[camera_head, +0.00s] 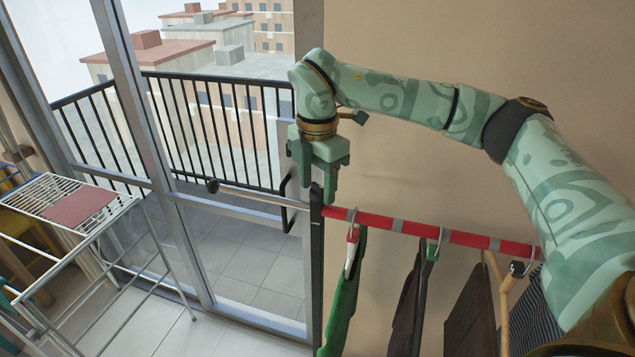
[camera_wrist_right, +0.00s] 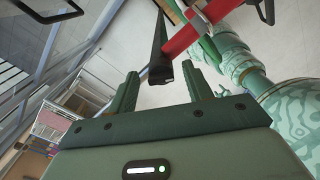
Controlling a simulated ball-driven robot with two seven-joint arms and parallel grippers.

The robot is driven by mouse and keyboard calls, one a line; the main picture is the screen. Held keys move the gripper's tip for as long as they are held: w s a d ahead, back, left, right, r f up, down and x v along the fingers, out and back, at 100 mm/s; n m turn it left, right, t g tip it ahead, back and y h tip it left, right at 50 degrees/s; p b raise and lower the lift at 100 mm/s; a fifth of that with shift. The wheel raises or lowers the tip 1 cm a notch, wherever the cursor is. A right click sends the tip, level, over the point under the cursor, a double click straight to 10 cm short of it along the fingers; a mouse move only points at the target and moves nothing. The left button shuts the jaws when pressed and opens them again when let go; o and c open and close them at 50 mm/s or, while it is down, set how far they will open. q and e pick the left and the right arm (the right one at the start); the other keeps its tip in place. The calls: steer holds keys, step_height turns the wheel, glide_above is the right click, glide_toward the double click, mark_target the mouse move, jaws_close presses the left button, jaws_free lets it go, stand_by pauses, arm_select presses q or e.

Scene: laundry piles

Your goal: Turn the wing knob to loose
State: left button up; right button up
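I cannot clearly make out a wing knob in either view. The red clothes rail (camera_head: 460,237) has grey bands and meets the top of a black upright post (camera_head: 316,250). The rail (camera_wrist_right: 184,42) and post (camera_wrist_right: 158,50) also show in the wrist view. My right gripper (camera_head: 319,188) points down just above the post top. In the wrist view its fingers (camera_wrist_right: 162,76) are spread apart, with the post's end appearing between them and nothing visibly gripped. My left gripper is out of view.
Several garments hang from the rail, including a green one (camera_head: 344,300). A black door handle (camera_head: 287,205) is close behind. A white drying rack (camera_head: 130,205) stands at left.

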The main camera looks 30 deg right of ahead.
mark_target(317, 185)
step_height(317, 185, up, 16)
steer(key=shift+r, duration=0.15)
stand_by(0.5)
stand_by(0.4)
